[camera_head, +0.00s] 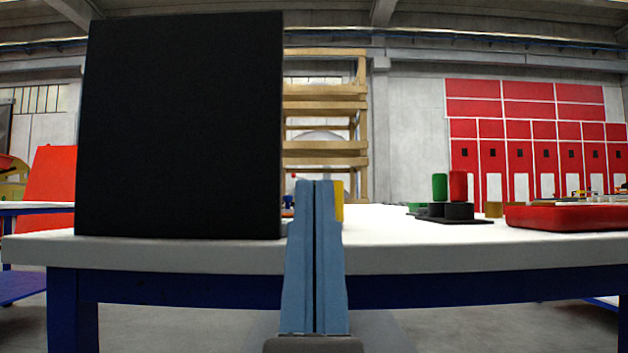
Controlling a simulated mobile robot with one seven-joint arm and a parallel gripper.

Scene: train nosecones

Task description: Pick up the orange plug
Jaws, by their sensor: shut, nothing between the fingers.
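My gripper (316,184) points up in the middle of the picture, its two blue fingers shut against each other with nothing between them. It stands in front of the near edge of the white table. A small orange spot (287,213) shows low on the table just left of the fingers, under a small blue part; it is too small to tell whether this is the orange plug. A yellow piece (339,200) shows partly behind the fingers on the right. What lies directly behind the fingers is hidden.
A large black panel (180,125) stands on the left of the white table (400,253) and blocks the view behind it. A green cylinder (440,187) and red cylinder (458,186) stand on a black base. A red tray (565,218) lies far right. The tabletop between is clear.

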